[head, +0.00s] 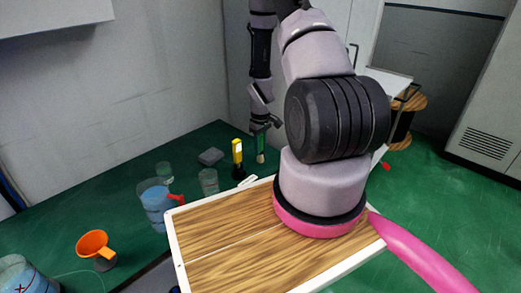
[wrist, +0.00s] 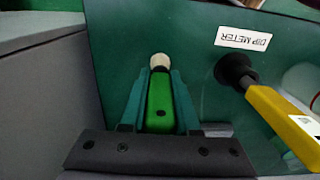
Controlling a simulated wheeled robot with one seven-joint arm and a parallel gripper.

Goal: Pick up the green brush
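The green brush (wrist: 160,103) has a green handle and a pale round tip. In the wrist view it lies lengthwise between the two teal fingers of my gripper (wrist: 161,76), which press close along both sides of the handle. The pale tip sticks out past the fingertips. In the head view the brush (head: 261,146) is below my gripper (head: 262,128), tip down, near the wall side of the green table. Whether the tip touches the table cannot be told.
A yellow dip meter (head: 237,152) with a black end stands just left of the brush, its label (wrist: 243,39) beside it. A wooden tray (head: 215,230) is in front.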

